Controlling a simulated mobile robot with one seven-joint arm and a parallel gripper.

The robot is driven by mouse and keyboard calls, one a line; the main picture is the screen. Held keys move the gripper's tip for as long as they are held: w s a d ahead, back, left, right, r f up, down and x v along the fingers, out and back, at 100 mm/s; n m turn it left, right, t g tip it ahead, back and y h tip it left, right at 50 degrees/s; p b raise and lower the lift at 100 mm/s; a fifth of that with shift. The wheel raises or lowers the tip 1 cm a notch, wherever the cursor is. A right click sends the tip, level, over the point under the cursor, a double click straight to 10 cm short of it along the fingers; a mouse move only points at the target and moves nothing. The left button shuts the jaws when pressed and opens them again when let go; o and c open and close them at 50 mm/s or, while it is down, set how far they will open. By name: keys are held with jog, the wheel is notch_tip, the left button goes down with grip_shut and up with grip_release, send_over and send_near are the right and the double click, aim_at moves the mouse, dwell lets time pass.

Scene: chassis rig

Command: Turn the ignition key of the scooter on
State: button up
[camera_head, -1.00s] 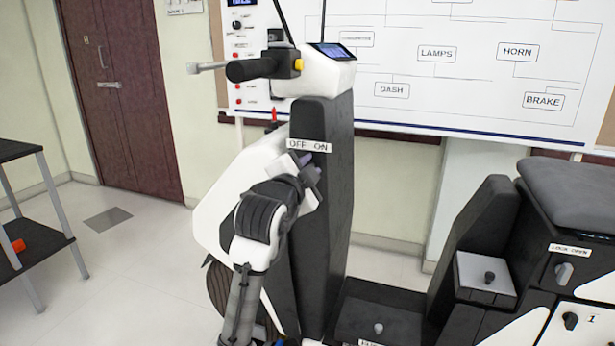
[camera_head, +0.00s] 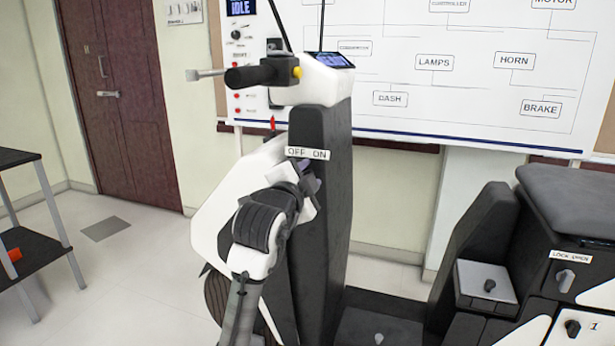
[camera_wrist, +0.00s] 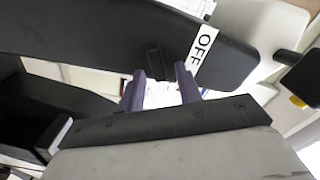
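The scooter's dark front column (camera_head: 325,210) stands upright, with an "OFF ON" label (camera_head: 307,154) on it. In the wrist view the "OFF" part of the label (camera_wrist: 204,46) shows at the upper right. A small dark block on the column, apparently the ignition key (camera_wrist: 158,60), lies just ahead of the gap between my fingertips. My gripper (camera_wrist: 160,83) is open, its two purplish fingers apart with nothing visibly clamped. In the head view my gripper (camera_head: 308,172) is just below the label, close to the column, and hides the key. Whether a finger touches the key cannot be told.
The handlebar (camera_head: 262,73) and dash display (camera_head: 332,60) are above the label. The seat body with a "LOCK OPEN" knob (camera_head: 565,280) stands at right. A wiring board (camera_head: 450,80) is behind, and a shelf (camera_head: 35,255) stands at left with clear floor between.

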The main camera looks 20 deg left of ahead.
jog(key=s+b, duration=0.1)
jog(key=s, duration=1.2)
jog(key=shift+s+b, duration=0.4)
jog(key=shift+a, duration=0.1)
